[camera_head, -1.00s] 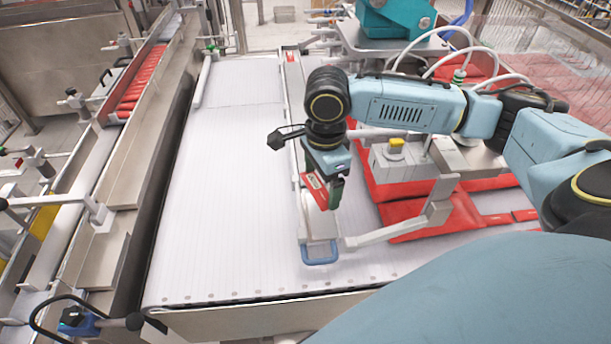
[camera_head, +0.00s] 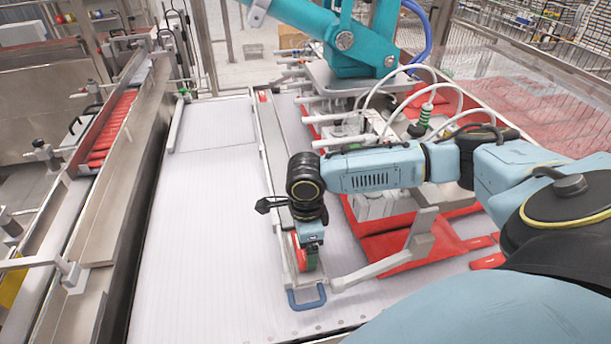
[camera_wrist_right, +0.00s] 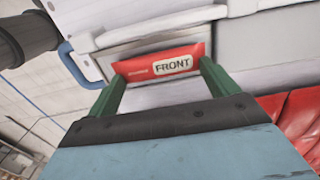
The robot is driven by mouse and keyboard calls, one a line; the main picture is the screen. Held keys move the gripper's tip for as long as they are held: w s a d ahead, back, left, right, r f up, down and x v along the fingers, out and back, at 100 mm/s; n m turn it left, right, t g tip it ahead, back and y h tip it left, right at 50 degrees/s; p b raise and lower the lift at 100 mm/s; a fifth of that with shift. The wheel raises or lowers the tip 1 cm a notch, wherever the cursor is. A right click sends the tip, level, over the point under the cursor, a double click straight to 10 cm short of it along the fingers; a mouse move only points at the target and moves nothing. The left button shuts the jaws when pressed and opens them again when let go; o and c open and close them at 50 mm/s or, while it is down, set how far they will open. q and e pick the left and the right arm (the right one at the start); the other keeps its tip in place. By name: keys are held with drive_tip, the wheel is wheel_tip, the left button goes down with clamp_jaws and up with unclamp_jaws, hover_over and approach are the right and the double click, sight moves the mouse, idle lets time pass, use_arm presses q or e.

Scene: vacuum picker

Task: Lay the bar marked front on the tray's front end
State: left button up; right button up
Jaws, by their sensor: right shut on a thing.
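The red bar marked FRONT (camera_wrist_right: 168,64) is between the green fingers of my right gripper (camera_wrist_right: 161,88) in the wrist view, its white label facing the camera. My right gripper (camera_head: 306,262) is shut on the bar, over the front end of the long narrow grey tray (camera_head: 274,150). In the head view only a red edge of the bar (camera_head: 297,254) shows beside the gripper. The tray's blue handle (camera_head: 307,304) is just in front, and it also shows in the wrist view (camera_wrist_right: 76,68). I cannot tell whether the bar touches the tray. My left gripper is out of view.
A white slatted conveyor (camera_head: 205,220) lies clear left of the tray. A grey angled arm (camera_head: 385,264) and red packs (camera_head: 440,238) are close on the right. A teal machine (camera_head: 350,45) stands at the back. A metal rail (camera_head: 110,200) runs along the left.

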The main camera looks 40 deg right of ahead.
drive_tip(key=shift+f, duration=0.25)
drive_tip(key=o, duration=0.9)
drive_tip(key=shift+f, duration=0.1)
drive_tip(key=shift+c, duration=0.2)
wheel_tip(320, 180, up, 12)
drive_tip(key=shift+p, duration=0.45)
